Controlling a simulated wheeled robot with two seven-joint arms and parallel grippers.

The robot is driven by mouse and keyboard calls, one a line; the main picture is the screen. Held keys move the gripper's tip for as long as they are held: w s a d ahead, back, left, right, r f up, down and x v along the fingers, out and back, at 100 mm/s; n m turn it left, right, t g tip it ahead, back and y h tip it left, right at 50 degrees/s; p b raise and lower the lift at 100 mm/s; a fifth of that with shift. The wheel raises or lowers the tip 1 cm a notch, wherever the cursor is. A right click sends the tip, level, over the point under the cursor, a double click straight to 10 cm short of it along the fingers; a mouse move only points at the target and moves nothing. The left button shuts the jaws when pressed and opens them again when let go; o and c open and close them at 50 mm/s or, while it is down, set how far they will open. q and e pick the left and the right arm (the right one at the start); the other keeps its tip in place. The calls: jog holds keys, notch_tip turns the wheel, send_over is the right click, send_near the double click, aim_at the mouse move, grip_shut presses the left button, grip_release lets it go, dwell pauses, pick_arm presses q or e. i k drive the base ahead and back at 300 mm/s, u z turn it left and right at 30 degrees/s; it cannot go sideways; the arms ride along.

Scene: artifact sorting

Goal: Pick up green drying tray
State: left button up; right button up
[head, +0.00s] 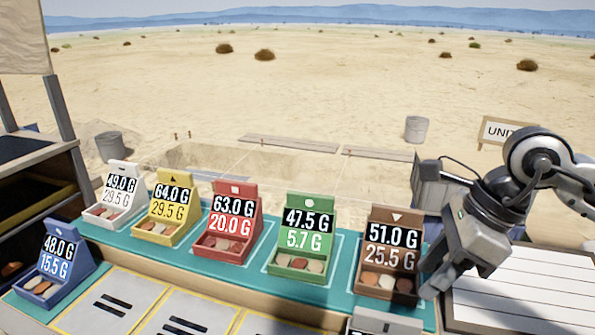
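The green drying tray (305,231) stands on the teal mat, with a tall back panel reading 47.5 G and 5.7 G. Several small pale and reddish pieces lie in its shallow front bin. My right gripper (432,286) hangs at the right, beside the brown tray (391,230) and apart from the green one. The brown tray stands between them. I cannot tell from this angle whether its fingers are open or shut, and I see nothing held in it. My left gripper is not in view.
Red (233,205), yellow (172,192) and white (122,182) trays stand left of the green one. A blue tray (58,258) sits at the front left. A white slatted board (525,290) lies at the right. Marked cards lie in front of the teal mat (335,288).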

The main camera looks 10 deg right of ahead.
aim_at(303, 251)
jog(key=k, duration=1.05)
